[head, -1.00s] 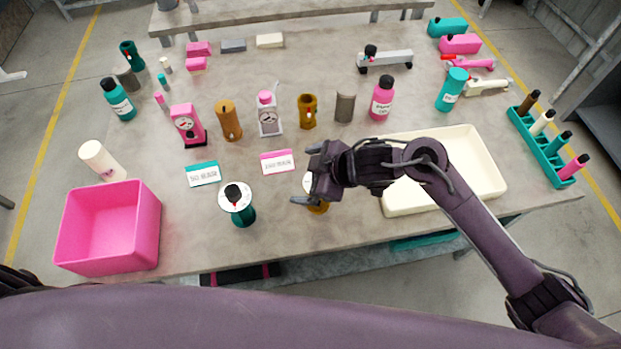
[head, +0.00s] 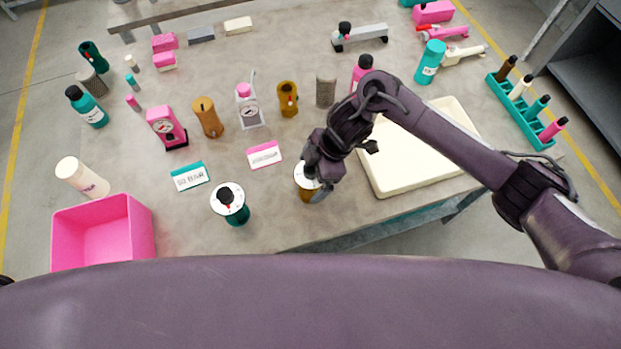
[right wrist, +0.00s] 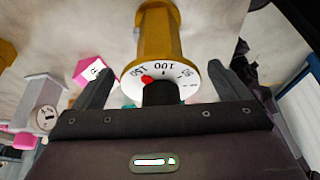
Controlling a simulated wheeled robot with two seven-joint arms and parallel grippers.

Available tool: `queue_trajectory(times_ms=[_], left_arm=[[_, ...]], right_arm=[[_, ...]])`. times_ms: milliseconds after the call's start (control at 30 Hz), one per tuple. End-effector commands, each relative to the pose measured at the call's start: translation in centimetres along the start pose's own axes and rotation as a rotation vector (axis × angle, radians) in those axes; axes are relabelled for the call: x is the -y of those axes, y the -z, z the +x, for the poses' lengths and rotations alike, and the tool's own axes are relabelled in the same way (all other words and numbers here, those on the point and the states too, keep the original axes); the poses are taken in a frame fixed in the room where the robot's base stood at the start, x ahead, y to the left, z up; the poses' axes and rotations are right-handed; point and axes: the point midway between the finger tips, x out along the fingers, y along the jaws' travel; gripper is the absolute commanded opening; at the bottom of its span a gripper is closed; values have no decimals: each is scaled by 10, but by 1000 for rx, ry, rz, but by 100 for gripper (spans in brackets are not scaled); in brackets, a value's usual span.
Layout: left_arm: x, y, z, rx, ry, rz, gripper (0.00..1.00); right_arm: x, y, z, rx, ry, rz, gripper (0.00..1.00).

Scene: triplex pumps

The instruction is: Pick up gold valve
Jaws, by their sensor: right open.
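A gold valve (head: 306,193) with a white dial stands on the table near its front edge, partly hidden by my right gripper (head: 316,176). In the right wrist view, the gold valve (right wrist: 160,38) shows its gold body and white numbered dial, with a black knob and a red pointer. My right gripper (right wrist: 163,72) is open there, with one finger on each side of the dial and visible gaps between. I cannot tell from the head view whether a finger touches the valve. My left gripper is not in view.
A teal valve (head: 231,205) with a white dial stands to the left. A cream tray (head: 372,178) lies right of my gripper, under my forearm. A pink bin (head: 140,225) is at the front left. Label cards (head: 264,154) and several bottles and gauges stand behind.

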Motion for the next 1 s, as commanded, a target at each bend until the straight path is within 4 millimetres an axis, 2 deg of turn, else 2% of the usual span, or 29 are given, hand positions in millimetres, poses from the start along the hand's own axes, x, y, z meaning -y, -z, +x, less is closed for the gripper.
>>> queue_trajectory(times_ms=[100,333,767,800,1000], left_arm=[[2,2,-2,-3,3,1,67],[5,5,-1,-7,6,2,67],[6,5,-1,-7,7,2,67],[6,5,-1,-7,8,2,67],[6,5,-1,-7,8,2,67]], right_arm=[[0,0,9,0,1,0,96],[0,0,10,0,-1,-1,94],[0,0,10,0,-1,-1,38],[0,0,9,-1,-3,-1,36],[-1,0,9,-1,-3,-1,36]])
